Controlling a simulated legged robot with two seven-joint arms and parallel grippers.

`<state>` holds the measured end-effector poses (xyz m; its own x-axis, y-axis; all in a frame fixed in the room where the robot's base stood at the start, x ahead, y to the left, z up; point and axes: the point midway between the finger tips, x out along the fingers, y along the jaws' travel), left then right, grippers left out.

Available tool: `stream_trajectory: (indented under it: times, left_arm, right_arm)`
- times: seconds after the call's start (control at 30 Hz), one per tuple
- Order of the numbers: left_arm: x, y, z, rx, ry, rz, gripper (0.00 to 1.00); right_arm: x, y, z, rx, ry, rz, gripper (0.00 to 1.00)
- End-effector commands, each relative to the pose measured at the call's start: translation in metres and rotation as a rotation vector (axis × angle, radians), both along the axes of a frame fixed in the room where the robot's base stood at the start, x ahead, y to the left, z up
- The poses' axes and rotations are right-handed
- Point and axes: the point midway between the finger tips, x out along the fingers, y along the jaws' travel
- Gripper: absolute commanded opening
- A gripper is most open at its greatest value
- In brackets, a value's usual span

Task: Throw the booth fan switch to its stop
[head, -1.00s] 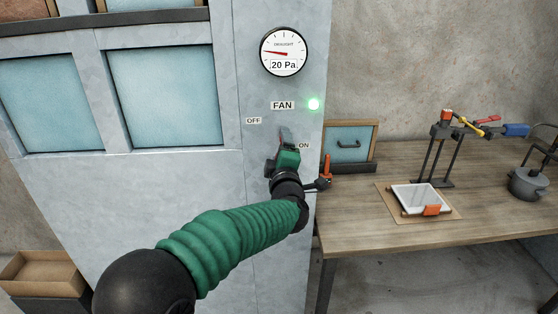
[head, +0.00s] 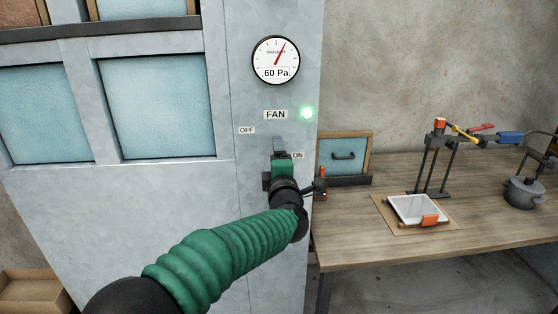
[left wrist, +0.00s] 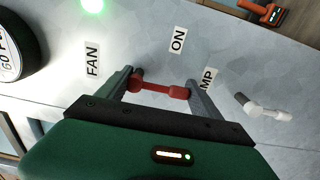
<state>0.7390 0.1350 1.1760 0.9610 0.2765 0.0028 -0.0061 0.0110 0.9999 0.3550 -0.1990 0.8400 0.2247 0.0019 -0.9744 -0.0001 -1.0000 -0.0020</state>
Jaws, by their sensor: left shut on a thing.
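The fan switch's red handle (left wrist: 160,88) shows in the left wrist view, with my left gripper (left wrist: 163,85) shut on it, one finger at each end. In the head view my left gripper (head: 279,146) is against the grey booth panel and hides most of the switch. It is just left of the ON label (head: 298,155) and below and right of the OFF label (head: 247,130). The FAN label (head: 275,114) is above. The green lamp (head: 307,112) is lit. The round draught gauge (head: 275,60) reads 60 Pa. My right gripper is not in view.
A second lever with a pale handle (left wrist: 262,107) stands beside the gripper in the wrist view, by a partly hidden label ending in MP (left wrist: 208,78). A wooden bench (head: 350,225) at right carries a clamp stand (head: 435,160), white tray (head: 418,208) and grey pot (head: 524,192).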

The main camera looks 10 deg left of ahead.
Motion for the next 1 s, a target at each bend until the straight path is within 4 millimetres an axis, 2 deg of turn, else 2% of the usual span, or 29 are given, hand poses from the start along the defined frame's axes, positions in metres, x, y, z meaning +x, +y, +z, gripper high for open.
stream_trajectory:
  times: [0.03,0.2,0.43,0.57,0.67,1.0]
  left_arm:
    - [0.0,-0.001,-0.011,-0.008,0.017,-0.002,0.76]
    - [0.0,-0.001,-0.009,-0.006,0.014,-0.001,0.96]
    - [0.001,-0.001,-0.006,-0.003,0.011,-0.001,0.96]
    - [-0.01,-0.004,-0.005,-0.003,0.008,-0.002,0.96]
    - [-0.031,-0.01,-0.005,-0.001,0.007,-0.003,0.96]
    - [-0.125,-0.037,-0.006,-0.002,0.009,-0.004,0.96]
  right_arm:
    - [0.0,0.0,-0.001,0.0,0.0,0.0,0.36]
    - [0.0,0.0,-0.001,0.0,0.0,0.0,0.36]
    - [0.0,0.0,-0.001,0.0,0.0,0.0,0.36]
    - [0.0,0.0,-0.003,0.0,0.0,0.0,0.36]
    - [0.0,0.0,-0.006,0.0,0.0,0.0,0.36]
    - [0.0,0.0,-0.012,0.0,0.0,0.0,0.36]
